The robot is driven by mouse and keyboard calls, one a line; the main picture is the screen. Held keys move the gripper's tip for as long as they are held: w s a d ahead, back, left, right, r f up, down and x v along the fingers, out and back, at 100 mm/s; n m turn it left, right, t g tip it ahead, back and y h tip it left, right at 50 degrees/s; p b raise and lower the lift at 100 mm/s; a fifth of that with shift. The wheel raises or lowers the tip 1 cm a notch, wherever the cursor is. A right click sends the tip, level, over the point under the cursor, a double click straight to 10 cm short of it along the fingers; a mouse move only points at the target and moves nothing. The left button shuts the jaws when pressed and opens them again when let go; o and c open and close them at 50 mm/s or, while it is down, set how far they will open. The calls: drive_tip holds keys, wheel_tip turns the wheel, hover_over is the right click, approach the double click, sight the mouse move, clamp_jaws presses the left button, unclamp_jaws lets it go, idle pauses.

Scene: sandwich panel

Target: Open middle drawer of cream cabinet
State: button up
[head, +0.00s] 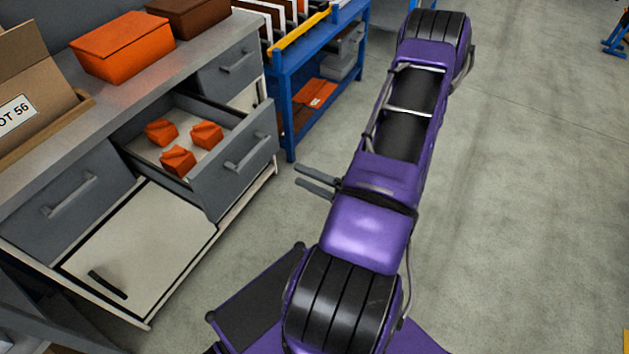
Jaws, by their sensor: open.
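The cabinet (150,235) stands at the left, with a grey top, grey drawer fronts and cream lower doors. Its middle drawer (237,170) is pulled out. A bar handle (247,153) is on its front, and several small orange boxes (178,161) lie inside. My gripper (297,174) is to the right of the drawer front, apart from the handle, with two grey fingers pointing left toward the cabinet. It is open, with nothing seen between the fingers.
The left drawer (68,195) and far drawer (235,68) look shut. An orange box (122,46), a brown box (187,14) and an open cardboard box (30,80) stand on the top. A blue rack (290,110) stands beyond the cabinet.

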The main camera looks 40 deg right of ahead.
drive_tip(key=shift+v, duration=1.1)
